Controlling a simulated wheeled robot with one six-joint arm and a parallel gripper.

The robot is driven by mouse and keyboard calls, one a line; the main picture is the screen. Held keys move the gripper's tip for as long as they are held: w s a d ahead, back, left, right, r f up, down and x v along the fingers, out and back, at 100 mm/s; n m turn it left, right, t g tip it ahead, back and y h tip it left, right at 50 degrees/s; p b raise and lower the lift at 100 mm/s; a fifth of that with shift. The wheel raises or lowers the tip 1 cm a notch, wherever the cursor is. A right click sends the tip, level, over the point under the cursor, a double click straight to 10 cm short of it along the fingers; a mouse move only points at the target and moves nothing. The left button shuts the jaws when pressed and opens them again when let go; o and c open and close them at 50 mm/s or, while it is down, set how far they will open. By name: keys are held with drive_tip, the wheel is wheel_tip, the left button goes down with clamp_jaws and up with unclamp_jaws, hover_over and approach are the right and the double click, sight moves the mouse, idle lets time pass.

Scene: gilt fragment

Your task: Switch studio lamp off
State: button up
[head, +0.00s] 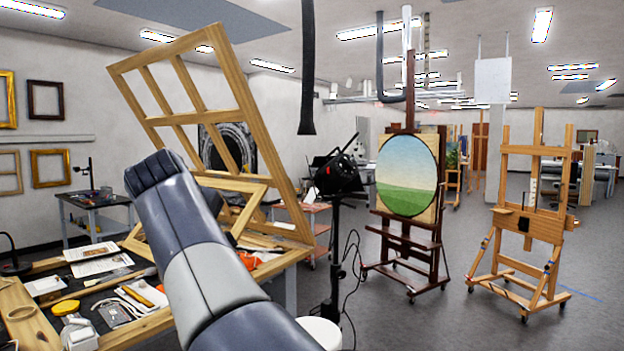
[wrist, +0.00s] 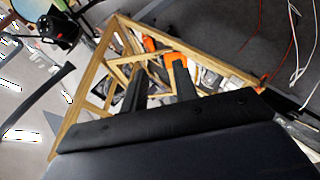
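The studio lamp (head: 340,172) is a black lamp head with small red parts on a black stand, right of the wooden stretcher frame in the head view. I cannot tell from its visible side whether it is lit. A black lamp-like head, seemingly the same lamp, shows at the upper left of the wrist view (wrist: 62,28). My gripper (wrist: 158,82) has its two dark fingers spread apart, with nothing clearly held between them. It points toward the wooden frame and worktable, apart from the lamp. In the head view my arm hides the gripper. No switch can be made out.
A large wooden stretcher frame (head: 240,95) leans up from the cluttered worktable (head: 150,325), close beyond my arm. A dark easel (head: 409,240) with a round landscape and a light easel (head: 530,215) stand right. A black cable (head: 353,260) hangs beside the lamp stand. Floor at right is open.

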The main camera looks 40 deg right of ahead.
drive_tip(key=w+d+r+h, duration=0.1)
drive_tip(key=r, duration=0.2)
drive_tip(key=d+r+h+p, duration=0.1)
drive_tip(key=d+r, duration=0.1)
drive_tip(key=w+d+r+p, duration=0.1)
drive_tip(key=r, duration=0.2)
drive_tip(key=shift+w+d+r+n+g+h, duration=0.15)
drive_tip(key=shift+w+r+n+g+h, duration=0.15)
drive_tip(key=shift+w+g+h, duration=0.1)
clamp_jaws()
drive_tip(key=shift+d+r, duration=0.2)
drive_tip(key=shift+r, duration=0.05)
drive_tip(key=shift+s, duration=0.1)
